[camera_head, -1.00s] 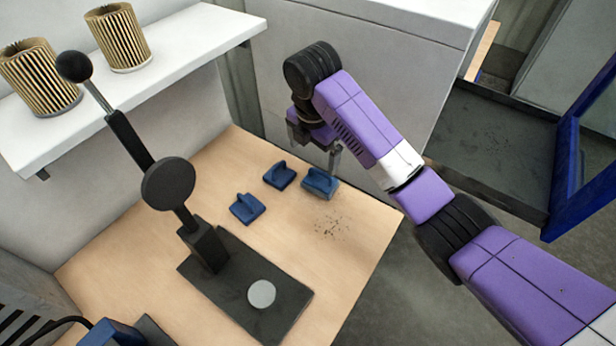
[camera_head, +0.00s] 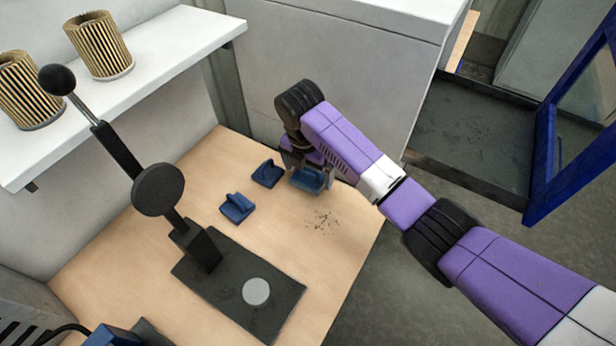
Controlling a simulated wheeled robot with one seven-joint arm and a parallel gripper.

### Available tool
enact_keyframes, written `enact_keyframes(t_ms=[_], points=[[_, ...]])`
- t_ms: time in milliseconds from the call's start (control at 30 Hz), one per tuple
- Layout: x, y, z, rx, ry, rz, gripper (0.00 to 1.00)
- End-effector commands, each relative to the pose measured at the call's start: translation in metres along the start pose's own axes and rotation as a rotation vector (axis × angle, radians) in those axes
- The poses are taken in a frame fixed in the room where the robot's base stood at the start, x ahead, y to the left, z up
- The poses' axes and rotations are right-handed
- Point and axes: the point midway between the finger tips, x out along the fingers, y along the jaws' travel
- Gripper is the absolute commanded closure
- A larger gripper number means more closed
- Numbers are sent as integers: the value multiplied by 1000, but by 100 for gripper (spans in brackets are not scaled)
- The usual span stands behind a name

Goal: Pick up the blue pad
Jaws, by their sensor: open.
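Three blue pads with raised grips lie on the wooden table. One blue pad (camera_head: 237,208) is nearest the press, a second blue pad (camera_head: 268,173) is behind it to the right, and a third blue pad (camera_head: 308,181) is at the right. My gripper (camera_head: 309,175) is open and low at the third pad, its fingers around or just beside the pad's grip. The arm and fingers hide part of this pad, and I cannot tell whether the fingers touch it.
A black lever press (camera_head: 190,240) with a round disc (camera_head: 256,291) on its base stands on the wooden table (camera_head: 120,262). Pleated filter cartridges (camera_head: 99,46) stand on a white shelf (camera_head: 165,55). Dark crumbs (camera_head: 322,221) lie right of the pads. A grey cabinet (camera_head: 345,60) stands behind.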

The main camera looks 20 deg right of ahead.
Motion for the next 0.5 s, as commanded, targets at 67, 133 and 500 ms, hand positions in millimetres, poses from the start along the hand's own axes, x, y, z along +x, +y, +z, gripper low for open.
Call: enact_keyframes(t_ms=[67,133,500], points=[[0,0,0,0,0,0,0],[0,0,0,0,0,0,0],[-1,0,0,1,-1,1,60]])
